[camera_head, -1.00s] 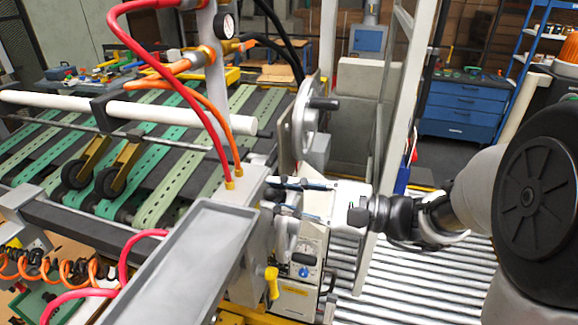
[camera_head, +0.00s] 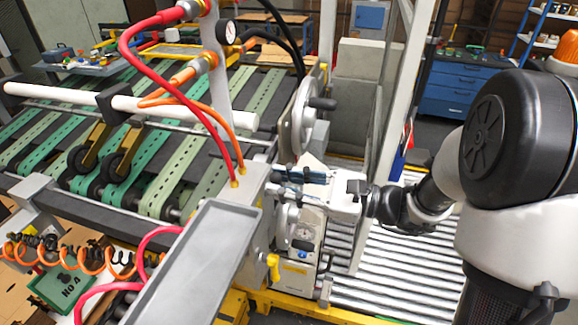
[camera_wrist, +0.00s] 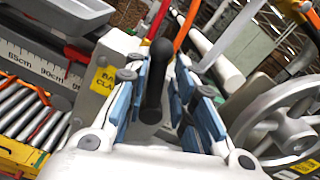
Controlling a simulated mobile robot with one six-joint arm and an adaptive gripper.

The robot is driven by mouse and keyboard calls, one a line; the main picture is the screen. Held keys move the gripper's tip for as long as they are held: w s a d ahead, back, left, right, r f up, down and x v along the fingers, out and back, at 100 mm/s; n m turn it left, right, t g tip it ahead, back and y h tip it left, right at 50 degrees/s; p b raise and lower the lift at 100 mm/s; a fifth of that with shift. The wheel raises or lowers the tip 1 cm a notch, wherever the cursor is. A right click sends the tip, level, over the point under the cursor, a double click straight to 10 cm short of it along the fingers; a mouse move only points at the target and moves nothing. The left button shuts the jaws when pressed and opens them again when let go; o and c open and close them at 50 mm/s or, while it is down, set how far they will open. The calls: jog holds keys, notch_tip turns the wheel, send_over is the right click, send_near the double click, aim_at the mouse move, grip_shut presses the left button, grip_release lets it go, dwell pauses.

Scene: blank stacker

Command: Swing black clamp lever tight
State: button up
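The black clamp lever (camera_wrist: 157,80) stands between the two blue-padded fingers of my gripper (camera_wrist: 160,85) in the wrist view. It looks closer to the left finger; I cannot tell whether it touches. The right finger stands clear of it, so my gripper is open around the lever. A yellow label (camera_wrist: 103,82), partly hidden by the left finger, sits on the grey housing beside it. In the head view my gripper (camera_head: 280,184) points left at the grey machine housing (camera_head: 254,205); the lever cannot be made out there.
A grey handwheel (camera_head: 303,118) stands just behind my gripper and at right in the wrist view (camera_wrist: 275,120). A grey tray (camera_head: 195,265) lies front left. A yellow-handled valve (camera_head: 273,265) is below. Red and orange hoses hang nearby. Rollers (camera_head: 385,245) lie beneath my arm.

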jog(key=s+d+m+p, duration=0.1)
jog(key=d+m+p, duration=0.3)
jog(key=d, duration=0.5)
jog(key=shift+s+r+p, duration=0.15)
jog(key=shift+p, duration=0.95)
dwell(0.3)
jog(key=shift+d, duration=0.1)
jog(key=s+a+f+n+g+h+b, duration=0.3)
jog(key=s+f+n+g+h+b, duration=0.1)
jog(key=s+f+n+b, duration=0.3)
jog(key=s+a+f+n+g+h+b, duration=0.3)
jog(key=s+a+f+n+h+b, duration=0.15)
jog(key=s+f+b, duration=0.35)
jog(key=s+d+f+n+t+h+b, duration=0.5)
jog(key=d+n+h+b, duration=0.3)
jog(key=d+n+b, duration=0.2)
jog(key=shift+s+f+n+t+b, duration=0.15)
jog(key=shift+f+n+t+b, duration=0.2)
jog(key=shift+f, duration=0.3)
